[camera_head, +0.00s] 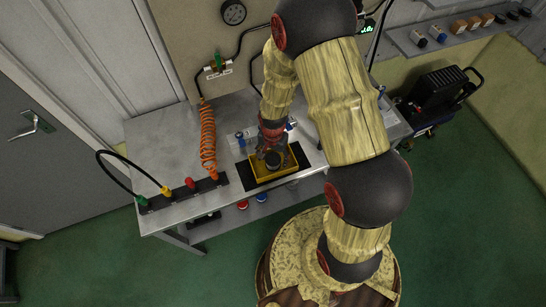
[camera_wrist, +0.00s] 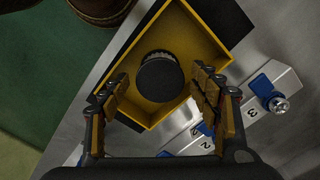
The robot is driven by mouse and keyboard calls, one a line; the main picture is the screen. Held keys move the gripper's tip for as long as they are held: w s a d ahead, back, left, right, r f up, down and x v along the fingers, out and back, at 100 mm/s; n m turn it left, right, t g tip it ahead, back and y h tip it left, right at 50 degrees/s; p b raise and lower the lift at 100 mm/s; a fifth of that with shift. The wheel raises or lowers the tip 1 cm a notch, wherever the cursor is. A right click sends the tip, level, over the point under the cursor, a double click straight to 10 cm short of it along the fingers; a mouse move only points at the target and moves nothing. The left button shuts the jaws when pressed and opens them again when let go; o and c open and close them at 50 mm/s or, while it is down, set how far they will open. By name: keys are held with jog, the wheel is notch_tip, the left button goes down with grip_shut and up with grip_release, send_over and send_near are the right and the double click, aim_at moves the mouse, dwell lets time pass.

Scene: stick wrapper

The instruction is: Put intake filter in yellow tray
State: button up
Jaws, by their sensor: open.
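The intake filter (camera_wrist: 160,78), a short dark round piece with a ribbed light side, is inside the yellow tray (camera_wrist: 208,38) in the wrist view. In the head view the filter (camera_head: 273,160) shows as a dark round shape in the yellow tray (camera_head: 262,179) on the bench. My gripper (camera_wrist: 160,90) is open, its fingers to either side of the filter in the picture, with a visible gap on each side. In the head view my gripper (camera_head: 272,145) is directly over the tray. Whether the filter rests on the tray's floor is hard to tell.
The tray stands on a black mat (camera_head: 303,157) on the grey metal bench (camera_head: 165,135). Blue clamps with numbered labels (camera_wrist: 265,92) are beside the tray. An orange coiled hose (camera_head: 208,140) and a strip of coloured fittings (camera_head: 190,184) are to its left.

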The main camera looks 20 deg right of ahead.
notch_tip(320, 180, up, 12)
notch_tip(320, 180, up, 7)
jog(key=n+t, duration=0.1)
send_over(273, 159)
jog(key=s+r+n+t, duration=0.2)
jog(key=s+r+n, duration=0.2)
jog(key=r, duration=0.9)
jog(key=s+r+n+t, duration=0.2)
jog(key=s+r+n, duration=0.2)
jog(key=s+r, duration=0.6)
jog(key=shift+r+t+p, duration=0.3)
jog(key=shift+p, duration=0.1)
jog(key=shift+f, duration=0.1)
